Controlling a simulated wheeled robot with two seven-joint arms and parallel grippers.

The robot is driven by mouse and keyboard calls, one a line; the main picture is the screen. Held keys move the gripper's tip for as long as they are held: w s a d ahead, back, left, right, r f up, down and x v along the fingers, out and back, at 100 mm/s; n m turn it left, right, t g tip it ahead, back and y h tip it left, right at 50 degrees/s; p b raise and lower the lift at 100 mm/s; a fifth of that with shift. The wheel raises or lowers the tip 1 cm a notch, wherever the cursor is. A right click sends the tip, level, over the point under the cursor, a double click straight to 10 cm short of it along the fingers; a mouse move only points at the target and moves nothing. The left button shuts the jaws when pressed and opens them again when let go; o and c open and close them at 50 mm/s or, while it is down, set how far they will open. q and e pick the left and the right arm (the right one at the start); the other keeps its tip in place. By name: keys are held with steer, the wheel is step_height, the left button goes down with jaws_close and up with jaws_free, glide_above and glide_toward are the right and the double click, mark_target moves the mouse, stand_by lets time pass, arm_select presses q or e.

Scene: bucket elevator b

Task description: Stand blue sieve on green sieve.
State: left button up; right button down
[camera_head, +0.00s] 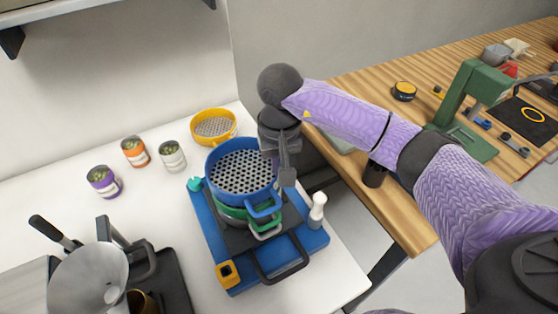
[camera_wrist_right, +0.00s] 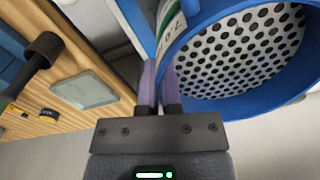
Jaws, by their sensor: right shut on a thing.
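The blue sieve (camera_head: 238,172), with a perforated grey plate, is over the green sieve (camera_head: 232,212) in the head view. Only the green sieve's front edge and handle show below it; I cannot tell whether they touch. My right gripper (camera_head: 287,180) is shut on the blue sieve's right side. In the right wrist view the gripper's fingers (camera_wrist_right: 159,92) pinch the wall of the blue sieve (camera_wrist_right: 225,108) beside its label. My left gripper is not in view.
The sieves are above a dark plate on a blue base (camera_head: 222,254). A yellow sieve (camera_head: 213,127) stands behind. Several cans are to the left, a metal funnel (camera_head: 88,280) is at front left, and a white bottle (camera_head: 317,211) is close on the right.

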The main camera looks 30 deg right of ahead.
steer(key=shift+f, duration=0.3)
steer(key=shift+f+b, duration=0.15)
steer(key=shift+b, duration=0.25)
steer(key=c, duration=0.8)
jaws_free()
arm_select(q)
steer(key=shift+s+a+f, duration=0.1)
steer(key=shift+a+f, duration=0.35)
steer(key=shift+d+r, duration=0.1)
arm_select(e)
step_height(320, 180, up, 2)
steer(key=shift+r+p, duration=0.2)
steer(key=shift+p, duration=0.7)
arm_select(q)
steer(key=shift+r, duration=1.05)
arm_select(e)
steer(key=shift+r, duration=5.5)
